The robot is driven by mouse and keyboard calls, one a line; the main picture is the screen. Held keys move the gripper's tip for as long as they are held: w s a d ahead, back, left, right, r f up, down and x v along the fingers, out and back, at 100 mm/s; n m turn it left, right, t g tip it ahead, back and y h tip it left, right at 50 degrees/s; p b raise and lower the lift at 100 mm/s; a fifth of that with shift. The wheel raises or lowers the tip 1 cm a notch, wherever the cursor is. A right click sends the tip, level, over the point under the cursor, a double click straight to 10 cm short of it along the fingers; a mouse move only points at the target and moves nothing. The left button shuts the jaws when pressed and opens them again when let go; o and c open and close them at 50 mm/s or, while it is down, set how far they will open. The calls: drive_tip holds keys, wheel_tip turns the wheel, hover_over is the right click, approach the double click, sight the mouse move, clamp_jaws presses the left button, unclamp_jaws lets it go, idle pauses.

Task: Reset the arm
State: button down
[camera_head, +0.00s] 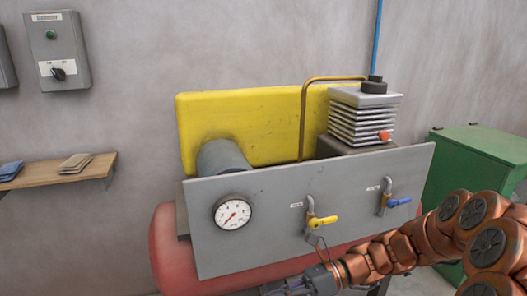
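My arm, copper-coloured and jointed, comes in from the right edge of the head view and reaches left along the bottom. My gripper (285,288) is at the bottom edge, low in front of the grey panel (270,215) of a compressor. It is partly cut off by the frame, so its fingers are not clear and I cannot tell whether it holds anything. A yellow-handled valve (320,220) is just above the wrist. A blue-handled valve (397,202) is farther right on the panel, above the arm.
A round gauge (232,214) is on the panel's left. The red tank (172,255) lies below it. A green cabinet (470,165) stands at right, behind the arm. A wooden shelf (60,172) and a switch box (57,50) are on the left wall.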

drive_tip(key=s+d+r+n+g+h+p, duration=0.1)
drive_tip(key=s+d+r+n+h+p, duration=0.2)
drive_tip(key=s+r+n+h+p, duration=0.8)
drive_tip(key=s+d+r+n+t+h+p, duration=0.3)
drive_tip(key=s+d+r+n+h+p, duration=0.1)
drive_tip(key=s+d+r+n+p, duration=0.4)
drive_tip(key=s+d+n, duration=0.2)
drive_tip(key=d, duration=0.2)
drive_tip(key=shift+s+d+r, duration=0.15)
drive_tip(key=shift+d+r, duration=0.05)
drive_tip(key=shift+a, duration=0.1)
